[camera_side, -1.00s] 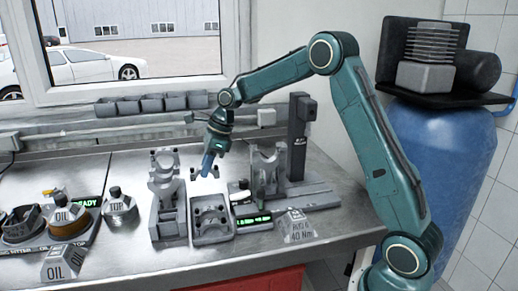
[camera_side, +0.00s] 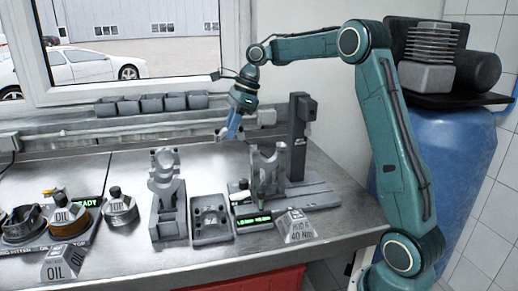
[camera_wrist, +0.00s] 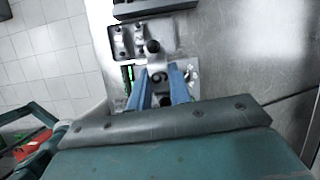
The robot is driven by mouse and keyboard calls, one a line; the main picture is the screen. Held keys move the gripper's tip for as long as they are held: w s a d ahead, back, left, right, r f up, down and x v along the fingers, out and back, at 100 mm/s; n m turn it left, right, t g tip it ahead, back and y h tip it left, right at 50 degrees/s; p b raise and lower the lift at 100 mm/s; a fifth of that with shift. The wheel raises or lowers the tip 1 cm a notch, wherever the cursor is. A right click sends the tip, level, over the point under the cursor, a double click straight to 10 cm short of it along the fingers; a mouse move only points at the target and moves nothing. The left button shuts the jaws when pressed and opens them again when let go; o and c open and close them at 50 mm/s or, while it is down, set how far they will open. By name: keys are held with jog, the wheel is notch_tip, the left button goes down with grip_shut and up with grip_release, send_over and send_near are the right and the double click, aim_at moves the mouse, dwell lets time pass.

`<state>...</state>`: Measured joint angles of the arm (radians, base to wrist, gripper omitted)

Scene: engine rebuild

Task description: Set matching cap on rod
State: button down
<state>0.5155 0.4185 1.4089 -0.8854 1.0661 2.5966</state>
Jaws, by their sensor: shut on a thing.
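My gripper (camera_side: 228,134) hangs in the air above and to the left of the right-hand rod fixture, its blue fingers pointing down. It is shut on a small grey part (camera_side: 219,135), apparently a cap, mostly hidden by the fingers. In the wrist view the fingers (camera_wrist: 160,88) close around a dark part (camera_wrist: 158,77); a marking on it is unreadable. A grey rod (camera_side: 266,162) stands upright in the fixture, its forked end up. My gripper is apart from it. A grey tray (camera_side: 212,241) with small parts stands left of the fixture.
A grey stand (camera_side: 168,222) with fork-shaped parts is left of the tray. A tall dark column (camera_side: 299,135) rises behind the rod. A green display (camera_side: 253,220) and a 40 Nm block (camera_side: 297,229) stand in front. Oil containers (camera_side: 65,219) are at left.

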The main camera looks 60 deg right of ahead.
jog(key=s+d+r+m, duration=0.1)
jog(key=s+d+r, duration=0.3)
jog(key=s, duration=0.5)
jog(key=shift+d, duration=1.1)
jog(key=shift+f, duration=0.15)
jog(key=shift+f, duration=2.2)
jog(key=shift+f, duration=1.6)
dwell(1.3)
dwell(0.3)
jog(key=c, duration=1.2)
grip_release()
